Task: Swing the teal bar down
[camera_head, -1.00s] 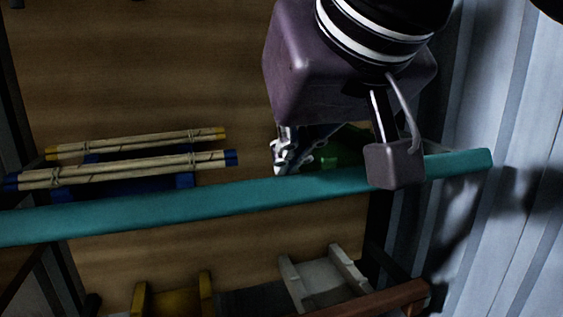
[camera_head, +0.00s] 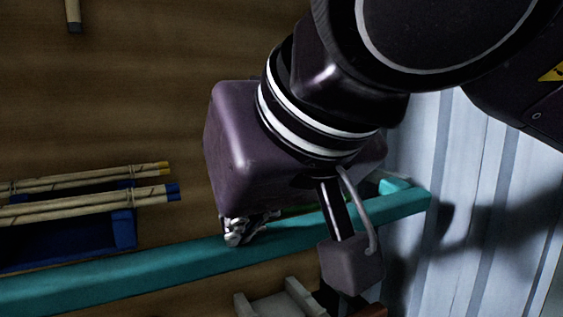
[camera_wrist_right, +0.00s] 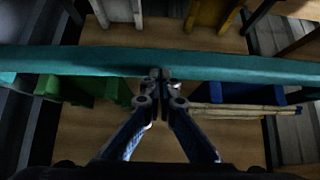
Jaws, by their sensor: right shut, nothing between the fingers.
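The teal bar (camera_head: 150,267) runs across the lower part of the head view, from the left edge to the wall side at right. It also crosses the upper part of the right wrist view (camera_wrist_right: 70,62). My right gripper (camera_head: 238,235) is at the bar's upper edge in the head view, its wrist partly covering the view. In the right wrist view its fingers (camera_wrist_right: 159,76) are together and empty, with the tips at the bar. I cannot tell whether they touch it. My left gripper is not in view.
A blue holder (camera_head: 123,228) with light rattan poles (camera_head: 100,203) stands at left above the bar. A green holder (camera_wrist_right: 84,90), a pale holder (camera_wrist_right: 118,12) and a yellow holder (camera_wrist_right: 208,14) lie near the bar. A ribbed pale wall (camera_head: 470,190) closes the right side.

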